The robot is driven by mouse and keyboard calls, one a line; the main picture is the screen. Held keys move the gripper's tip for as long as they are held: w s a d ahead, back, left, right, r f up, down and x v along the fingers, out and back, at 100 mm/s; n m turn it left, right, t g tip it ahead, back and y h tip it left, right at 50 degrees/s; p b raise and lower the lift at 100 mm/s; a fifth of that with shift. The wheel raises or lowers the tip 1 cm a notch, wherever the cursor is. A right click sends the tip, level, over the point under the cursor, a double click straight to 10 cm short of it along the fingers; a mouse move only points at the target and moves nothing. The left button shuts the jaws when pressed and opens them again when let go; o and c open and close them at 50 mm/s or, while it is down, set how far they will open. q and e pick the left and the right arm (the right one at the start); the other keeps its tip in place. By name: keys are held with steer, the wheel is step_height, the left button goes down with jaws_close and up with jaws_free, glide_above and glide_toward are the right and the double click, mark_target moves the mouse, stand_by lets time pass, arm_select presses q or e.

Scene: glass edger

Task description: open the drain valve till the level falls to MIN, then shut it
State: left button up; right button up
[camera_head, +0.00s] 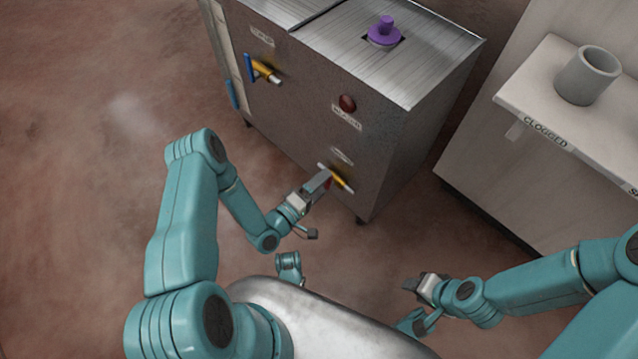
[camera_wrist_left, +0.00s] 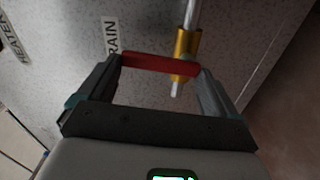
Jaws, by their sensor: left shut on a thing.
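The drain valve (camera_head: 343,182) is a brass body on a short pipe, low on the front of the grey metal cabinet. Its red lever (camera_wrist_left: 160,63) lies crosswise to the brass body (camera_wrist_left: 186,45) in the left wrist view. My left gripper (camera_head: 321,184) is shut on the red lever, with one finger at each end of it. In the head view the gripper hides most of the lever. A pale upright strip with a blue lower part (camera_head: 232,95) runs along the cabinet's left edge; no marks are readable on it. My right gripper (camera_head: 424,289) is away from the cabinet; its jaw state is unclear.
Higher on the cabinet is a brass valve with a blue lever (camera_head: 250,68). A dark red knob (camera_head: 347,103) sits above the drain valve, and a purple knob (camera_head: 385,31) on top. A pale bench (camera_head: 530,95) at right carries a grey cup (camera_head: 587,75). The left floor is clear.

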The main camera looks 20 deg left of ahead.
arm_select(q)
steer(key=shift+a+f+n, duration=0.1)
steer(key=shift+a+n, duration=0.15)
steer(key=shift+n, duration=0.35)
arm_select(e)
steer(key=shift+w+a+f, duration=0.1)
steer(key=shift+w+a, duration=0.05)
steer(key=shift+a, duration=0.1)
arm_select(q)
steer(key=o, duration=1.2)
steer(key=shift+c, duration=0.2)
steer(key=shift+s, duration=0.1)
